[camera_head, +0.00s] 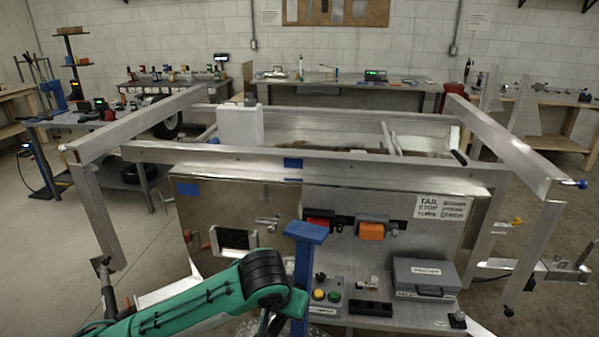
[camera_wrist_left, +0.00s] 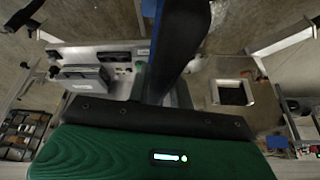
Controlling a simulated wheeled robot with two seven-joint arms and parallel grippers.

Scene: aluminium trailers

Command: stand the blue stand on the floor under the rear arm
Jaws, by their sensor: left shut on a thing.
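The blue stand (camera_head: 303,275) is upright in the head view, with a flat plate on top of a square post. Its lower end is out of sight below the picture. In the head view my green left arm hides that gripper. Aluminium arms stick out from the trailer at the left (camera_head: 140,122) and right (camera_head: 515,150); I cannot tell which is the rear arm. My right gripper is not in view.
The trailer's tail panel (camera_head: 390,205) stands close in front, with a shelf (camera_head: 345,312) bearing buttons and a grey case (camera_head: 425,277). Aluminium posts hang down at the left (camera_head: 97,215) and right (camera_head: 535,245). Bare floor (camera_head: 30,255) lies to the left.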

